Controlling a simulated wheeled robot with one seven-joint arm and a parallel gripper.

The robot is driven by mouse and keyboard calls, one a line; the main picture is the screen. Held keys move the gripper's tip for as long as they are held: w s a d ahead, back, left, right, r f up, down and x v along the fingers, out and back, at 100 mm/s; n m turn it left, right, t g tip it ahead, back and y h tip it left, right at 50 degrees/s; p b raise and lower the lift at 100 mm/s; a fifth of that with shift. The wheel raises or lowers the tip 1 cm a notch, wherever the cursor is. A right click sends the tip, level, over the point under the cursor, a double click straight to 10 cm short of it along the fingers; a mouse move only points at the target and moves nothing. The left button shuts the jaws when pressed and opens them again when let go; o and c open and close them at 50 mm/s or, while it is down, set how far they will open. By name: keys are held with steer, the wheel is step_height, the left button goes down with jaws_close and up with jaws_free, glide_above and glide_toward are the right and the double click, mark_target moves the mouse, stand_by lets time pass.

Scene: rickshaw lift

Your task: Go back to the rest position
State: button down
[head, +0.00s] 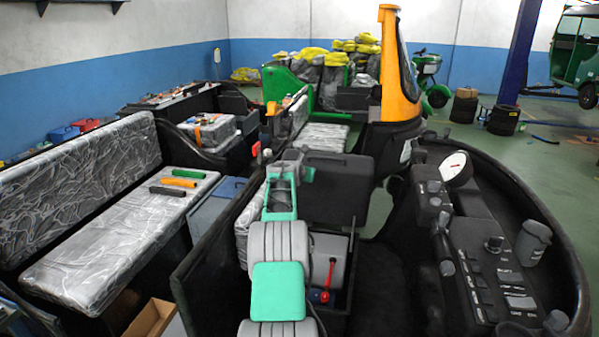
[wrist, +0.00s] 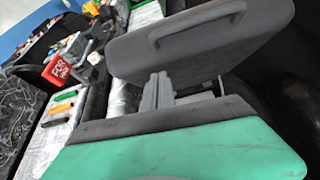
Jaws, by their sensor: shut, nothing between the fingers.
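My gripper (wrist: 157,92) shows in the wrist view as two grey fingers close together, shut with nothing between them. In the head view my arm reaches forward from the bottom centre, and the end of it (head: 287,165) is above the rickshaw's middle, left of a dark panel (head: 336,190). In the wrist view the same dark panel with a handle (wrist: 205,40) stands just beyond the fingers. I cannot tell whether they touch it. My fingertips are small and partly hidden in the head view.
A silver-covered bench (head: 120,235) with orange, green and black pieces is on the left. An open compartment with a red lever (head: 329,275) lies right of my arm. The dashboard (head: 490,260) is at right, with a yellow pillar (head: 393,70) ahead. Open floor lies beyond at right.

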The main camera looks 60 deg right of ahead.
step_height(320, 180, up, 10)
steer(key=s+a, duration=0.1)
steer(key=a, duration=0.2)
steer(key=s+a+f+m+g+y, duration=0.1)
steer(key=a+f+m+y, duration=0.15)
steer(key=f+m, duration=0.45)
steer(key=s+a+f+m+y, duration=0.15)
steer(key=a+f+m, duration=0.25)
steer(key=f+m, duration=0.4)
steer(key=s+a+f+m+g+y, duration=0.1)
steer(key=a+f+m+y, duration=0.15)
steer(key=f+m, duration=0.45)
steer(key=s+a+f+m+g+y, duration=0.1)
steer(key=s+a+f+m+y, duration=0.35)
steer(key=a, duration=0.55)
steer(key=s+a+g+y, duration=0.1)
steer(key=s+a, duration=0.2)
steer(key=a, duration=1.5)
steer(key=s+a+g, duration=0.1)
steer(key=s+a, duration=0.3)
steer(key=a, duration=1.5)
steer(key=w+a+r+n+t, duration=0.1)
steer(key=a+r+n+t, duration=0.1)
steer(key=a+r, duration=0.3)
steer(key=w+a+r+n+t, duration=0.2)
steer(key=a+r+n, duration=0.2)
steer(key=a, duration=0.6)
steer(key=shift+w+a+r+b, duration=0.15)
steer(key=shift+a+r+b, duration=0.2)
steer(key=shift+r+b, duration=0.05)
